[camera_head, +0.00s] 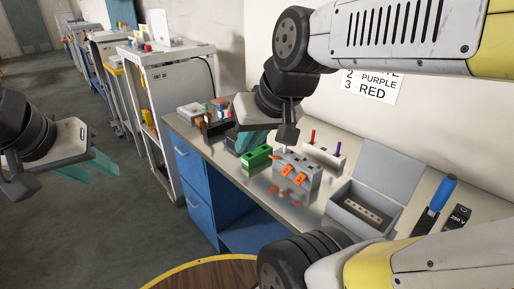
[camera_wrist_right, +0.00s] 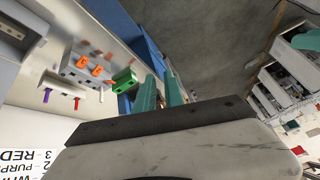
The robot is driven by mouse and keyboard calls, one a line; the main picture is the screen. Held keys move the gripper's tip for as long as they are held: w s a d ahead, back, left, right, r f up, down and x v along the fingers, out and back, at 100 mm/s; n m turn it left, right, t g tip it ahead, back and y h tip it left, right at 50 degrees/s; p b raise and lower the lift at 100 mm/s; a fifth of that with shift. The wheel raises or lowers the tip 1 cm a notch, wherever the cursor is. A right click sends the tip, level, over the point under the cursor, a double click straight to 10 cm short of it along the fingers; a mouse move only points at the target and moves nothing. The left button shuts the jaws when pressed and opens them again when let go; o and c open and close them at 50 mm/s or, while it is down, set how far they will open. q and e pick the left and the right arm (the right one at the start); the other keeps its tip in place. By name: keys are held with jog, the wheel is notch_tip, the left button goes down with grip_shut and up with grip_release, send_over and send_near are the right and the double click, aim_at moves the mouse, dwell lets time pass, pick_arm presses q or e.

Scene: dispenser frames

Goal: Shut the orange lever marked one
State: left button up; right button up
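Two orange levers, the left one (camera_head: 287,169) and the right one (camera_head: 300,178), sit on a grey block (camera_head: 312,176) on the bench in the head view. Both levers also show in the right wrist view, one here (camera_wrist_right: 82,61) and the other here (camera_wrist_right: 96,71). I cannot read which is marked one. My right gripper (camera_head: 250,141) hovers left of the block, behind the green block; its teal fingers (camera_wrist_right: 160,88) stand apart and hold nothing. My left gripper (camera_head: 100,169) is open and empty over the floor at far left.
A green block (camera_head: 257,156) stands just left of the lever block. Behind is a white block with a red and a purple lever (camera_head: 324,153). An open grey box (camera_head: 362,209) stands to the right, then a blue-handled switch (camera_head: 436,200). A wall sign (camera_head: 372,82) hangs behind.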

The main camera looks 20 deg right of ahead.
aim_at(272, 156)
jog(key=shift+n+g, duration=0.6)
jog(key=shift+g, duration=0.2)
jog(key=w+d, duration=0.1)
jog(key=w, duration=0.1)
jog(key=w+d+r, duration=0.1)
jog(key=w, duration=0.1)
jog(key=w+d, duration=0.2)
jog(key=w, duration=0.1)
jog(key=shift+w+r, duration=0.1)
jog(key=shift+r, duration=0.1)
grip_shut()
jog(key=w+d+f+n, duration=0.1)
jog(key=w+d+f, duration=0.1)
jog(key=w+d, duration=0.2)
jog(key=w+d+f+n+g, duration=0.1)
jog(key=w+d+f, duration=0.2)
jog(key=w+d, duration=0.2)
jog(key=w+d+f+n+g+y, duration=0.1)
jog(key=w+d+f, duration=0.1)
jog(key=w+d, duration=0.3)
jog(key=d, duration=0.3)
jog(key=shift+d+f, duration=0.15)
jog(key=shift+f, duration=0.1)
jog(key=shift+w, duration=0.1)
